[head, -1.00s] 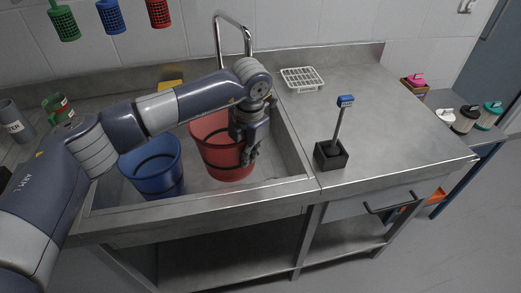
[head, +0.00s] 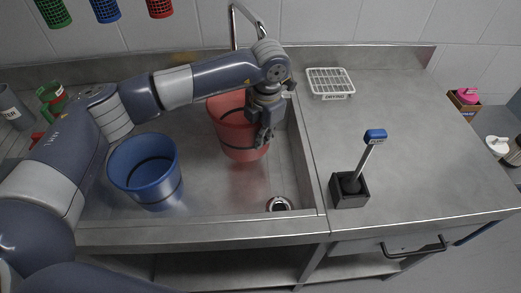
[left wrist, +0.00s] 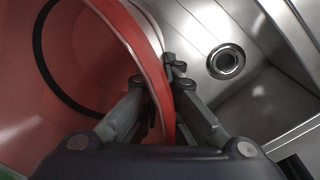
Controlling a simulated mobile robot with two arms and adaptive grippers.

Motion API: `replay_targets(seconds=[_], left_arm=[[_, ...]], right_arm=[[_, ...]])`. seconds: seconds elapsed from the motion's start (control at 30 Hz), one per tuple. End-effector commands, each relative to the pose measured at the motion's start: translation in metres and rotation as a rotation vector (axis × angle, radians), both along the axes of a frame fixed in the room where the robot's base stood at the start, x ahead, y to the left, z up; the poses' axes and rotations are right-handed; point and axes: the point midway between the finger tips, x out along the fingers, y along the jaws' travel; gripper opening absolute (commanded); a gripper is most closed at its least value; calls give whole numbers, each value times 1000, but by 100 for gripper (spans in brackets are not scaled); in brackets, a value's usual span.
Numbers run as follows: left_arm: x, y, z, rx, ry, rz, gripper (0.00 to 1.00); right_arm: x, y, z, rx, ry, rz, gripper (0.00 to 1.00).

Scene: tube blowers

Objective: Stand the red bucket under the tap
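The red bucket (head: 232,128) is in the back right part of the sink (head: 230,196), upright or nearly so; I cannot tell whether its base touches the sink floor. My left gripper (head: 264,138) is at its right side. In the left wrist view the bucket's wall (left wrist: 155,62) runs between the fingers (left wrist: 157,84), one inside and one outside, and they look shut on it. The tap (head: 234,28) rises behind the sink; my arm hides its spout end, so I cannot tell whether the bucket is under it. My right gripper is not in view.
A blue bucket (head: 146,168) stands left in the sink. The drain (head: 280,204) is bare at front right. On the counter are a brush in a dark holder (head: 349,188) and a white rack (head: 330,82). Coloured baskets (head: 105,10) hang on the wall.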

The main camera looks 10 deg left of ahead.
Motion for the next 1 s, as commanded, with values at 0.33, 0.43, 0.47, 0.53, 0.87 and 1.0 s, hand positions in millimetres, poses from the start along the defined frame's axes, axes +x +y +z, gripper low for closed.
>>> replay_targets(seconds=[0.33, 0.43, 0.47, 0.53, 0.87, 1.0], left_arm=[[-1, 0, -53, 1, 3, -1, 0], [-1, 0, -60, 1, 2, -1, 0], [-1, 0, -63, 1, 3, -1, 0], [-2, 0, -72, 2, 5, -1, 0], [-1, 0, -93, 1, 1, -1, 0], [-2, 0, -94, 1, 2, -1, 14]], right_arm=[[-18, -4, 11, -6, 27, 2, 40], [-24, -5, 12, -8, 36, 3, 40], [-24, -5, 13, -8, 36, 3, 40], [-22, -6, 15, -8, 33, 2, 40], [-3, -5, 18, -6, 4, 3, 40], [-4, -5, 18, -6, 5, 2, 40]])
